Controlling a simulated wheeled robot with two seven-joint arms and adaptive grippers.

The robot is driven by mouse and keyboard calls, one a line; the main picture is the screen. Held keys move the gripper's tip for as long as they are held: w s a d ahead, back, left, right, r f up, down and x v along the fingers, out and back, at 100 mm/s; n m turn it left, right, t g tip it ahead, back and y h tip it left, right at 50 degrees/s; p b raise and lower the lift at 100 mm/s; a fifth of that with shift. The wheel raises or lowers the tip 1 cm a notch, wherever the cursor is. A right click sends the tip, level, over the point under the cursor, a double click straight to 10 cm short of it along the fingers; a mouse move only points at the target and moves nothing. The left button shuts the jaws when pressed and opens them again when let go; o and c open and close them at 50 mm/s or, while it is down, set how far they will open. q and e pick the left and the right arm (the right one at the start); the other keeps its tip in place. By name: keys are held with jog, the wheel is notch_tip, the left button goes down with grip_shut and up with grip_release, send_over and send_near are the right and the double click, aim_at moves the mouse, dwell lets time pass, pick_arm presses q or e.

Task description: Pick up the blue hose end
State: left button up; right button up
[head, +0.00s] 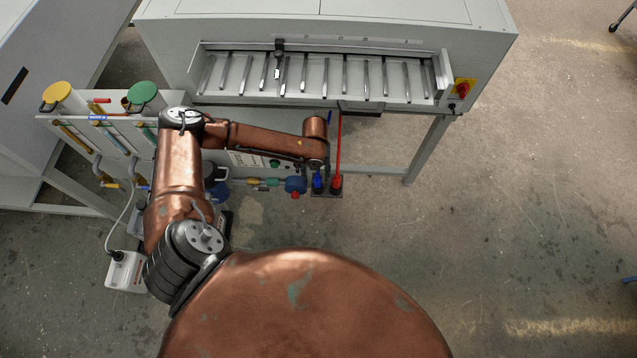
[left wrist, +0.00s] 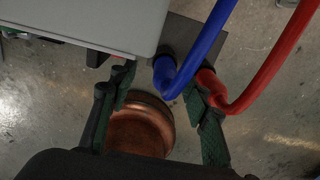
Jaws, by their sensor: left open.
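The blue hose (head: 318,181) stands next to the red hose (head: 337,182) at a dark plate below the machine's front edge. In the left wrist view the blue hose end (left wrist: 164,72) bends down at the dark plate, and the red hose (left wrist: 228,102) curves beside it on the right. My left gripper (left wrist: 158,88) is open, its two fingers on either side of the blue hose end in the picture. The right finger overlaps the red hose end; contact cannot be told. In the head view my wrist mostly hides this gripper. My right gripper is not in view.
The grey machine (head: 400,20) with a slotted tray stands above the hoses.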

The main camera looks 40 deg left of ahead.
pick_arm(q)
jog(key=f, duration=0.1)
jog(key=f+b, duration=0.1)
jog(key=f, duration=0.1)
jog(key=f+b, duration=0.1)
jog(key=f, duration=0.1)
jog(key=shift+w+d+f, duration=0.15)
jog(key=shift+d+f, duration=0.1)
jog(key=shift+d, duration=0.15)
jog(key=shift+r, duration=0.15)
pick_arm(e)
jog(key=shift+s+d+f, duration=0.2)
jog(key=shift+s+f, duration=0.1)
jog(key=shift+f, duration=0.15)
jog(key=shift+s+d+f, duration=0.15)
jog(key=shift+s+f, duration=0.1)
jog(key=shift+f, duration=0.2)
pick_arm(q)
grip_shut()
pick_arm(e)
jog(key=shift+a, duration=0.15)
